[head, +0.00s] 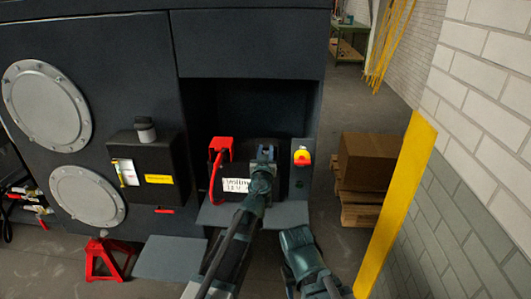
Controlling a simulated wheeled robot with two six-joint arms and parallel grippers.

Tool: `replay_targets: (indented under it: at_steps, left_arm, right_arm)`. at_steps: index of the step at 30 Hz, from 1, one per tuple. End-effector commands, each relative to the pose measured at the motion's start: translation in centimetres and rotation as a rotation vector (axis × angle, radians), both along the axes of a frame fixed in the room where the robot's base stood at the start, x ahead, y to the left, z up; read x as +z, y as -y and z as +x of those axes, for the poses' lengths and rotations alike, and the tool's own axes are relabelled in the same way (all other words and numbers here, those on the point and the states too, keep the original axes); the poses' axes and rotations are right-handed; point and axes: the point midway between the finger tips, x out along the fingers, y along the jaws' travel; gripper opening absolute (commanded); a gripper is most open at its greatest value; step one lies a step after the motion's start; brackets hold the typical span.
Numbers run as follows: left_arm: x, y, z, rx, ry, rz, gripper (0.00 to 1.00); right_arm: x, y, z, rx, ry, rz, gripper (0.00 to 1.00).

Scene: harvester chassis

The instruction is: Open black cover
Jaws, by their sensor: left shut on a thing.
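The black cover (289,184) sits in the dark recess of the machine, with a white lettered label (237,185) on its front. My left gripper (264,153) is at the upper edge of the cover, shut on it. The gripper and forearm hide part of the cover's middle, and how far it is tilted is hard to tell. My right arm (297,243) shows in front of the machine, lower right, apart from the cover; its fingers cannot be made out.
A red clamp with cable (220,150) is left of the cover, and a red-yellow switch (302,157) is right. A grey ledge (215,215) juts out below. A yellow post (400,200) and cardboard box (367,158) stand right. A red jack stand (105,260) is at left.

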Motion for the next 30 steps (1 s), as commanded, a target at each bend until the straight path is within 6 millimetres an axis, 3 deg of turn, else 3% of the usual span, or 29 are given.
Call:
replay_targets:
  at_steps: [15,30]
  left_arm:
    - [3.9,0.0,2.9,0.001,0.001,0.002,0.00]
    - [4.7,-0.1,4.3,0.001,0.000,0.003,0.00]
  right_arm:
    - [3.8,0.0,0.0,0.000,0.000,0.000,0.50]
    - [4.7,0.0,0.0,0.000,0.000,0.000,0.50]
